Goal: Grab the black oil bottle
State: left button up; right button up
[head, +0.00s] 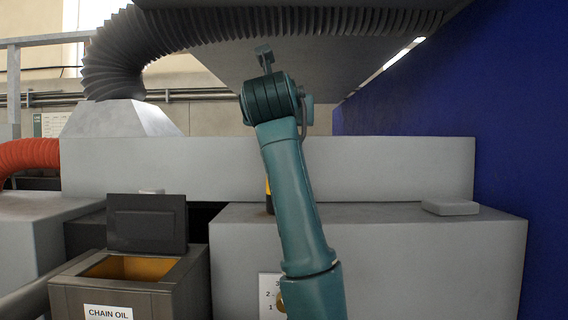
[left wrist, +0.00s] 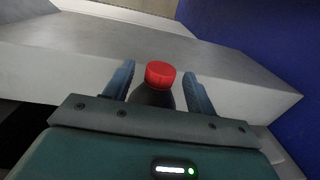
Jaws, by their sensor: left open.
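The black oil bottle (left wrist: 152,96) has a red cap (left wrist: 160,74) and shows in the left wrist view between the two fingers of my left gripper (left wrist: 158,71). The fingers are open, with a gap visible on each side of the cap. The lower part of the bottle is hidden by the gripper body. In the head view, a narrow yellow and black strip (head: 269,195) shows beside my arm above the grey cabinet; most of it is hidden behind the arm. I cannot make out my left gripper's fingers clearly there. My right gripper is in neither view.
A grey cabinet (head: 430,250) carries a small grey block (head: 450,206). An open bin with a "CHAIN OIL" label (head: 108,313) and raised lid (head: 147,223) stands at the left. A blue wall (head: 450,90) closes the right side. A ribbed duct (head: 250,28) runs overhead.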

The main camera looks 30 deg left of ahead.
pick_arm(q)
jog(key=shift+x, duration=1.05)
jog(key=shift+s, duration=0.1)
jog(key=shift+c, duration=0.2)
grip_shut()
